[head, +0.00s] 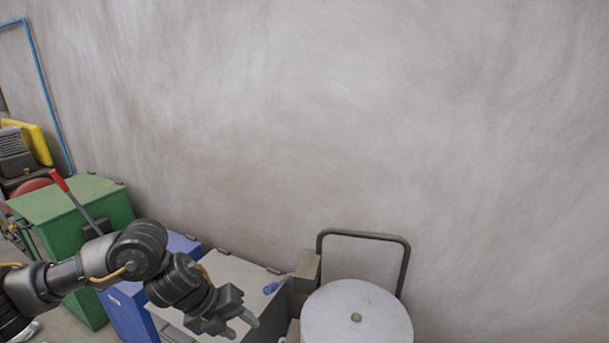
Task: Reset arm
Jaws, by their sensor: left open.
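My left arm (140,250) comes in from the lower left, bent at its elbow. Its left gripper (244,327) points down and to the right in front of a grey-topped box (240,275). The gripper is open, and I see nothing between its fingers. My right arm and right gripper are not in view.
A green box (80,200) and a blue box (130,310) stand at the left by a red-handled lever (60,181). A white round drum or roll (357,315) stands before a dark tube handle (364,236). A blue-handled tool (272,287) lies nearby. A bare wall rises behind.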

